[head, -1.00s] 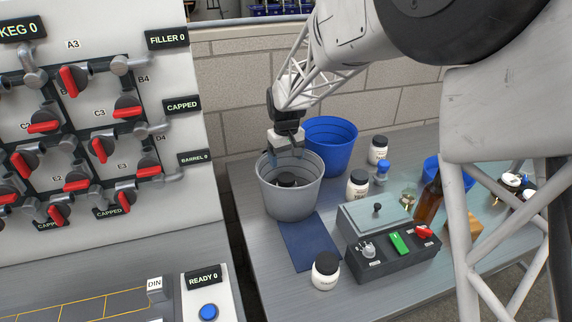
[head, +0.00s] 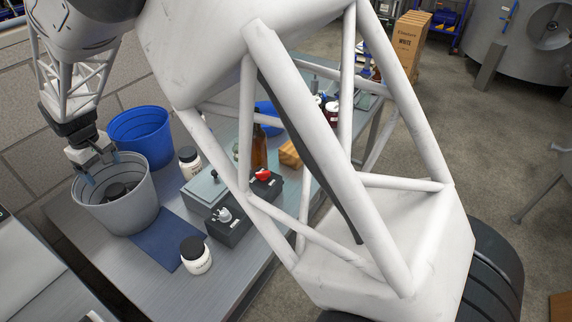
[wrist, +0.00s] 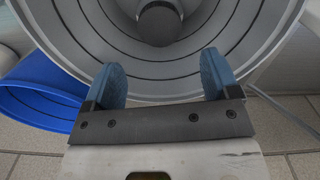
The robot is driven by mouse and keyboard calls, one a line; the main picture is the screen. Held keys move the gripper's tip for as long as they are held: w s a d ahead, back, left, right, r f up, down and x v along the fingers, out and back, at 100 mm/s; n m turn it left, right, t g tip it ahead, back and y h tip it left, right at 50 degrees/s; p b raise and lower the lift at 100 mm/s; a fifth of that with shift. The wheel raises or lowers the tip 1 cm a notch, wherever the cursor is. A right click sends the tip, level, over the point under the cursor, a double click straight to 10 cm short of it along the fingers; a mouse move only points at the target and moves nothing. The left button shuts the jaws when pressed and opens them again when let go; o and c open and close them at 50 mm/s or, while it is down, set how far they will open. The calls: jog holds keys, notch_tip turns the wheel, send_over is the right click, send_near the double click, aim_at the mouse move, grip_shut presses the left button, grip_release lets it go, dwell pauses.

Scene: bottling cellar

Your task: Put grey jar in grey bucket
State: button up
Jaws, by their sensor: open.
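The grey bucket (head: 125,215) stands at the left end of the metal table. It fills the upper part of the wrist view (wrist: 245,35). A dark-lidded jar (head: 116,190) sits inside it; the jar also shows in the wrist view (wrist: 160,22), grey and round. Most of its body is hidden by the bucket wall in the head view. My gripper (head: 101,172) is at the bucket's mouth, pointing down. Its blue fingers are spread apart in the wrist view (wrist: 163,80), with nothing between them. The jar is beyond the fingertips, apart from them.
A blue bucket (head: 142,132) stands right behind the grey one. White jars with black lids stand in front (head: 197,260) and farther back (head: 188,160). A blue mat (head: 160,240), a control box (head: 238,212) and a brown bottle (head: 259,148) are to the right.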

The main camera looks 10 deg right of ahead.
jog(key=s+d+r+m, duration=0.25)
jog(key=d+r, duration=0.25)
jog(key=d, duration=0.6)
jog(key=s+d+r+m+t, duration=0.1)
jog(key=s+d+r, duration=0.3)
jog(key=d, duration=0.7)
jog(key=s+d+r+m, duration=0.2)
jog(key=d+r, duration=0.4)
jog(key=d, duration=0.5)
jog(key=s+d+m+t, duration=0.1)
jog(key=s+d+m, duration=0.4)
jog(key=s+d, duration=1.5)
jog(key=s+f, duration=0.1)
jog(key=s, duration=0.1)
jog(key=shift+s+d+t, duration=0.25)
jog(key=shift+s+t, duration=0.05)
jog(key=shift+s, duration=0.1)
